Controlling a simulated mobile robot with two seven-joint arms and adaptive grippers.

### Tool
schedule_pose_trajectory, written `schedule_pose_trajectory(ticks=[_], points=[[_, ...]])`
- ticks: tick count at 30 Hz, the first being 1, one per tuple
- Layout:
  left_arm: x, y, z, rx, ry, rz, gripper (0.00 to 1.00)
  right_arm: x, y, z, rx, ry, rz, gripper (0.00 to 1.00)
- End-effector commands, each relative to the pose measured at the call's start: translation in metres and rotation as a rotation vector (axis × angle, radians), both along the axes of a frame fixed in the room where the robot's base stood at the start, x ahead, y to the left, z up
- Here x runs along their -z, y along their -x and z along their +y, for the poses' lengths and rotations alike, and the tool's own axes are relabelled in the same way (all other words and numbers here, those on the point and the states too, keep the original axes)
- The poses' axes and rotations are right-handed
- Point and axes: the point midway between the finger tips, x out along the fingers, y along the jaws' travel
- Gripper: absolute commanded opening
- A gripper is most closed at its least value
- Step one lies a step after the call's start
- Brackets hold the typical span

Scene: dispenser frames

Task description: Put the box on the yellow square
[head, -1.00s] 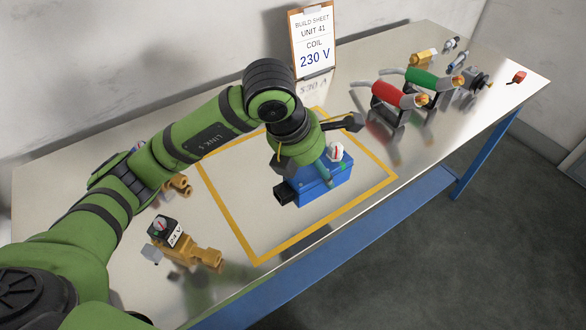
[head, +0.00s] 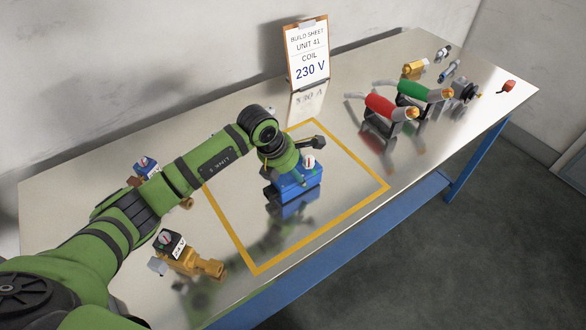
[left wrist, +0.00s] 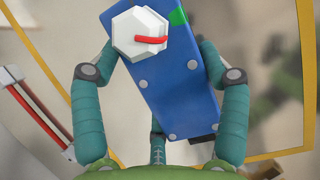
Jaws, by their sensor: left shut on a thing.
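The box (head: 299,185) is blue, with a white hexagonal knob carrying a red mark on its top and a dark connector on one side. My left gripper (head: 291,172) is shut on it from above. In the left wrist view the blue box (left wrist: 165,90) sits tilted between the teal fingers of the left gripper (left wrist: 161,74). The yellow square (head: 325,228) is an outline on the shiny table. My right gripper is not in view.
A brass valve with a dark coil (head: 186,258) stands left of the square. A build sheet (head: 307,52) reading 230 V stands behind. The square's near part is clear.

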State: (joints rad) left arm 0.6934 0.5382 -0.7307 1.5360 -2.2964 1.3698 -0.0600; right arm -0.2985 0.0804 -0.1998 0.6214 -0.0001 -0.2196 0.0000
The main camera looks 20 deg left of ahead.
Motion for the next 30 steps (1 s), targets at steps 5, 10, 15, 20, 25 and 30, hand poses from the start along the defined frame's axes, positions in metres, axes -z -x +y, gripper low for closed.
schedule_pose_trajectory(ticks=[5, 10, 15, 20, 25, 30], points=[[0.0038, -0.0005, -0.0005, 0.001, 0.002, -0.003, 0.28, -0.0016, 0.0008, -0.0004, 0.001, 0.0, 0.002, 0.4], [0.0049, -0.0004, -0.0005, 0.001, 0.002, -0.003, 0.28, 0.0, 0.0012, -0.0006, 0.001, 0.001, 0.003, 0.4], [0.0071, 0.0, -0.0004, 0.001, 0.0, -0.001, 0.99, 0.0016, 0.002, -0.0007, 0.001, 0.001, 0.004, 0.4], [0.0071, 0.0001, -0.0003, 0.001, 0.0, -0.001, 0.99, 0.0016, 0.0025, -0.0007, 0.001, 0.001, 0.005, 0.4], [0.0068, 0.0001, -0.0005, 0.001, 0.0, -0.001, 0.99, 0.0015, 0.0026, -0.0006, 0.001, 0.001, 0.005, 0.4], [-0.0015, 0.0009, 0.0016, 0.0, 0.0, -0.004, 0.99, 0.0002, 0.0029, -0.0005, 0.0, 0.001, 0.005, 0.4]])
